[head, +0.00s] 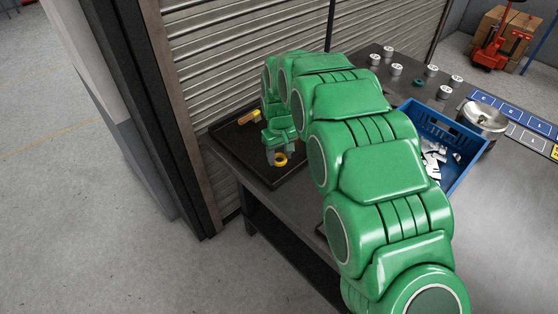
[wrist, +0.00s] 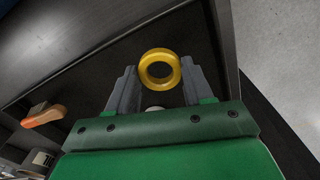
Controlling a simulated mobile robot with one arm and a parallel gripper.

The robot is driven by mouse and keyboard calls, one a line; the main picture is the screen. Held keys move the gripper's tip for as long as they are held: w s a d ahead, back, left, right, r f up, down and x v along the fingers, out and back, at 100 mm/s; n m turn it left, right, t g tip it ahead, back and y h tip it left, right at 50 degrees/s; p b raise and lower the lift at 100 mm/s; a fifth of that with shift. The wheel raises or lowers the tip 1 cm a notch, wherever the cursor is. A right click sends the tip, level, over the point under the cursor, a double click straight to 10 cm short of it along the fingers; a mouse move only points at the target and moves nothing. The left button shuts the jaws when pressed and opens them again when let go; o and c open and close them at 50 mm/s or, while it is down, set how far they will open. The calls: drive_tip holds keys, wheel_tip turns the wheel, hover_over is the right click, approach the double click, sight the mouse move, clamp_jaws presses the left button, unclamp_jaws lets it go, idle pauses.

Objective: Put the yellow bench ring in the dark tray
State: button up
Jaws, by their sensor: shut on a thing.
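The yellow ring (head: 280,159) is between the fingertips of my gripper (head: 277,156), over the dark tray (head: 274,182) at the left end of the bench. In the wrist view the yellow ring (wrist: 160,69) sits between the two grey fingers of my gripper (wrist: 159,80), which are shut on it. The dark tray floor shows beneath and around it. I cannot tell the exact height of the ring above the tray. Part of the tray is hidden behind my green arm in the head view.
An orange-yellow item (head: 249,117) lies in the tray's far part; it also shows in the wrist view (wrist: 43,115). A blue crate (head: 462,172) with white pieces, a metal pot (head: 483,118) and several white-grey cylinders (head: 431,70) stand on the bench to the right. A roller shutter is behind.

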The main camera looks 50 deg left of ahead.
sight(279, 168)
drive_tip(key=shift+w+a+f, duration=0.15)
drive_tip(key=shift+a+f, duration=0.05)
drive_tip(key=shift+f, duration=1.55)
drive_tip(key=shift+f, duration=0.1)
drive_tip(key=o, duration=1.1)
drive_tip(key=shift+o, duration=0.2)
wheel_tip(279, 168, up, 12)
